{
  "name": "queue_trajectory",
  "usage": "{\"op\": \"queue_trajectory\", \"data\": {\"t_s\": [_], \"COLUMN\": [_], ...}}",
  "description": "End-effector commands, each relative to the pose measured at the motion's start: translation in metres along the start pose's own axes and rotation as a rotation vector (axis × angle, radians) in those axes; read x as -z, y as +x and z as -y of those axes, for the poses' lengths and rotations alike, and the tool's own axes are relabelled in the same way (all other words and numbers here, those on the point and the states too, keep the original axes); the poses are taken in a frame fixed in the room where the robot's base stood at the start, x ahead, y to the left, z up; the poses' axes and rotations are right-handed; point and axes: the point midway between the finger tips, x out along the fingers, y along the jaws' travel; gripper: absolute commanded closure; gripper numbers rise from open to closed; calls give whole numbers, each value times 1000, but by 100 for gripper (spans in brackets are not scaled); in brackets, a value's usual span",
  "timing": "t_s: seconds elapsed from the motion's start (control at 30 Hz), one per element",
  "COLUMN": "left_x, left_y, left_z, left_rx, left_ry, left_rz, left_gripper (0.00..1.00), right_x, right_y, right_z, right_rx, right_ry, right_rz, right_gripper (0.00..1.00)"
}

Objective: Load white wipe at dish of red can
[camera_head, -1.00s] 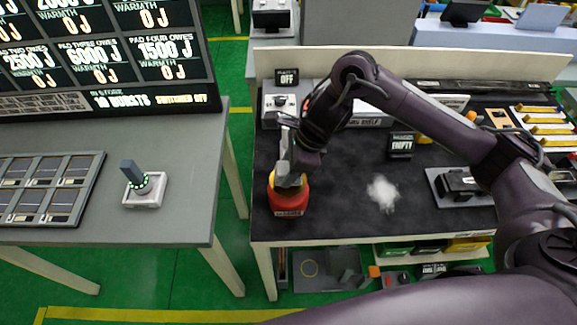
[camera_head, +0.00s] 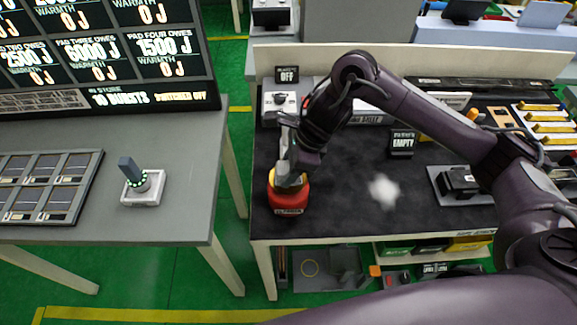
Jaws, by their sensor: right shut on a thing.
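The red can (camera_head: 288,199) stands upright at the front left of the dark worktop, with a yellowish top. My right gripper (camera_head: 290,179) points down right over the can's top, its fingertips at the dish. It is shut on a small pale grey thing, which looks like the white wipe; the fingers hide most of it. The dish is largely hidden under the gripper, so I cannot tell whether the wipe touches it. My left gripper is out of view.
A fuzzy white patch (camera_head: 384,191) lies on the dark worktop (camera_head: 335,215) right of the can. A grey table (camera_head: 90,225) with a joystick (camera_head: 140,183) is at left, across a gap.

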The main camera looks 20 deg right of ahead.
Motion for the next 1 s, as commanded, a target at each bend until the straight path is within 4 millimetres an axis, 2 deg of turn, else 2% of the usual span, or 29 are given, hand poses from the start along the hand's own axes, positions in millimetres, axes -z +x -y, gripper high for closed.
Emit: {"op": "queue_trajectory", "data": {"t_s": [1.0], "left_x": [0], "left_y": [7], "left_z": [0], "left_rx": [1], "left_ry": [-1], "left_rz": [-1], "left_gripper": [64], "right_x": [3], "right_y": [7], "right_z": [0], "right_rx": [-1], "right_ry": [0], "right_rz": [-1], "right_gripper": [75]}}
